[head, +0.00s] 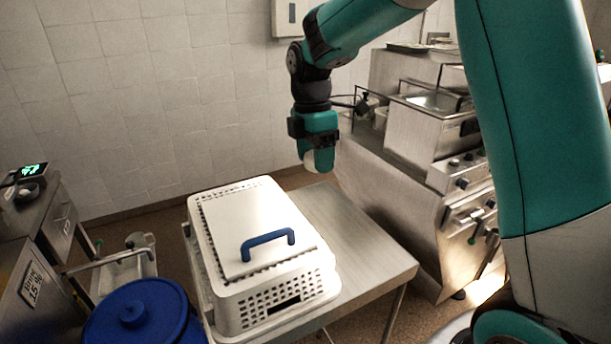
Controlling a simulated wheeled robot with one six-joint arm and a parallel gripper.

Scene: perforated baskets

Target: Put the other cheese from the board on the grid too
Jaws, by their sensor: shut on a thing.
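My gripper (318,147) is up in the air beyond the right back corner of the white basket and points down. It is shut on a pale, rounded thing, which looks like a cheese (320,162); only its lower part shows below the jaws. I see no other cheese. A white perforated basket (285,308) stands on the steel table, with a flat white panel with a blue handle (268,245) on top. I cannot make out which surface is the board or the grid.
The steel table (362,245) is bare right of the basket. A blue lidded drum (143,315) stands at front left. A metal cabinet (30,245) is at the left edge. Steel equipment with knobs (440,160) stands at the right, behind my arm. A tiled wall closes the back.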

